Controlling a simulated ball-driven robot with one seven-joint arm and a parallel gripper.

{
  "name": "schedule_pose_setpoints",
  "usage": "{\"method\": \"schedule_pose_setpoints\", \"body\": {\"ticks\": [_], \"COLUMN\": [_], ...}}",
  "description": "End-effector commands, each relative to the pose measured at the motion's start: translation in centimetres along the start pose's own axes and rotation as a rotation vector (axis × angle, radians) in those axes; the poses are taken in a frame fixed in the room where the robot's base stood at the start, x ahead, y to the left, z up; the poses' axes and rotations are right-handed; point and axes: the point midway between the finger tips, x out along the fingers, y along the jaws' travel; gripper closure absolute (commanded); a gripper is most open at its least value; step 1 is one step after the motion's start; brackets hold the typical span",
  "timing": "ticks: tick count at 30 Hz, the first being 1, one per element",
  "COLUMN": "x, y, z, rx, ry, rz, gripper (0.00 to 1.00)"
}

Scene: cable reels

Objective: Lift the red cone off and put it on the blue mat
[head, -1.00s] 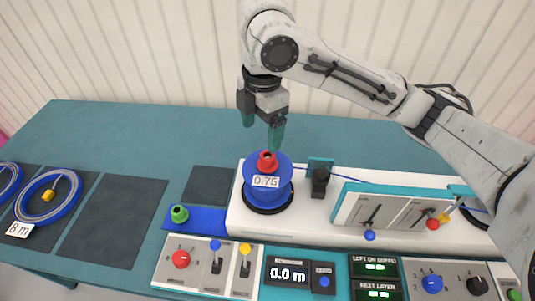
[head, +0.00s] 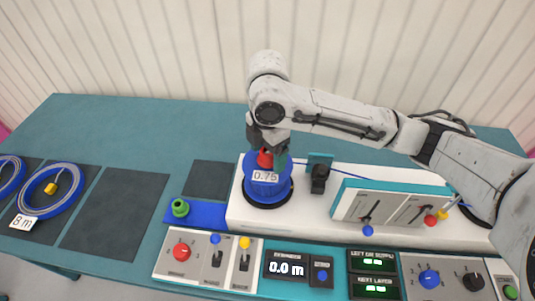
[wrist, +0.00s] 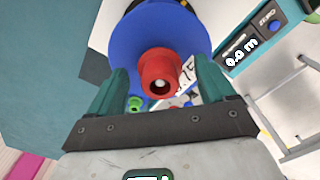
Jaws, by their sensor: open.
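The red cone (head: 265,159) sits on top of the blue reel (head: 263,188), which carries a "0.75" label and stands on the white machine base. In the wrist view the red cone (wrist: 160,70) lies between and just beyond the two teal fingertips. My gripper (wrist: 160,88) is open, with a finger on either side of the cone and no clear contact. In the head view my gripper (head: 267,150) is low over the reel and partly hides the cone. The blue mat (head: 208,215) lies left of the reel, with a green cone-like piece (head: 180,208) at its left end.
Dark squares (head: 113,213) lie on the teal table at left, beside blue cable coils (head: 50,190). A black cable guide (head: 319,178) stands close right of the reel. A tilted lever panel (head: 385,207) is further right. Control panels line the front edge.

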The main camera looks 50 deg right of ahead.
Motion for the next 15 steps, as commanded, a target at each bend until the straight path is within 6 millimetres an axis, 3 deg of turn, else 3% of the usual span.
{"method": "schedule_pose_setpoints", "body": {"ticks": [9, 15], "x": [0.64, 0.62], "y": [0.00, 0.00], "z": [0.00, -0.02], "rx": [-0.001, -0.001], "ry": [0.000, 0.000], "rz": [0.001, 0.001], "gripper": [0.17, 0.37]}}
